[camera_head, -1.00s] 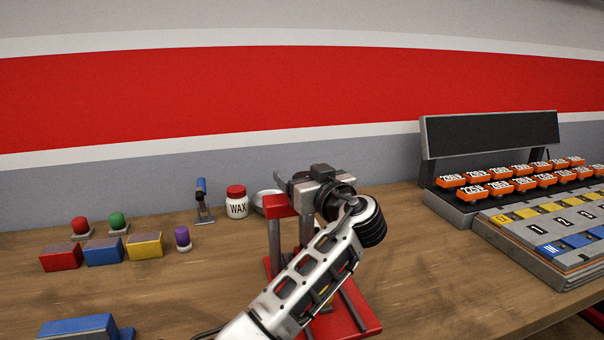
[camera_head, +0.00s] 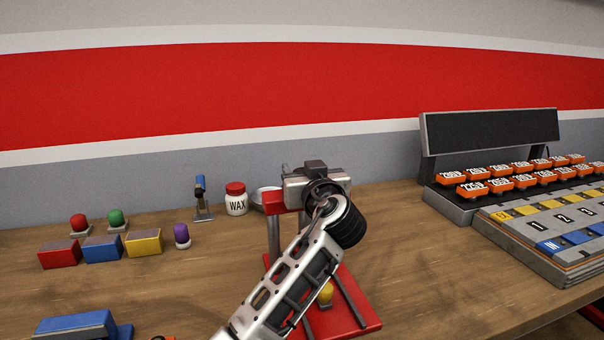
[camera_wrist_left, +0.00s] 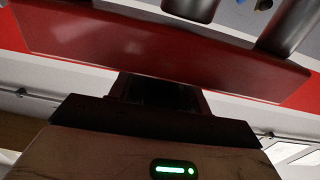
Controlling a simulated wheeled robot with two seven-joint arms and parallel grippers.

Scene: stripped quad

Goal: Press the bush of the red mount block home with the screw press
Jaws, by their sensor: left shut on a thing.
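The screw press stands on the bench with a red base plate (camera_head: 352,318), grey columns and a red crosshead (camera_head: 273,202). My left gripper (camera_head: 316,174) is at the top of the press, shut on what appears to be its handle. The grip itself is hidden by my wrist. The left wrist view shows the gripper (camera_wrist_left: 160,92) close to a red press plate (camera_wrist_left: 160,52) with grey columns. A yellow piece (camera_head: 326,293) shows low in the press, partly behind my arm. A red block (camera_head: 60,256) sits at the left. My right gripper is out of view.
A blue block (camera_head: 102,250), yellow block (camera_head: 144,243) and purple-topped piece (camera_head: 181,235) stand at the left. A wax jar (camera_head: 236,200) is left of the press. A rack of orange tags (camera_head: 487,188) and a panel stand right. The bench between press and panel is clear.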

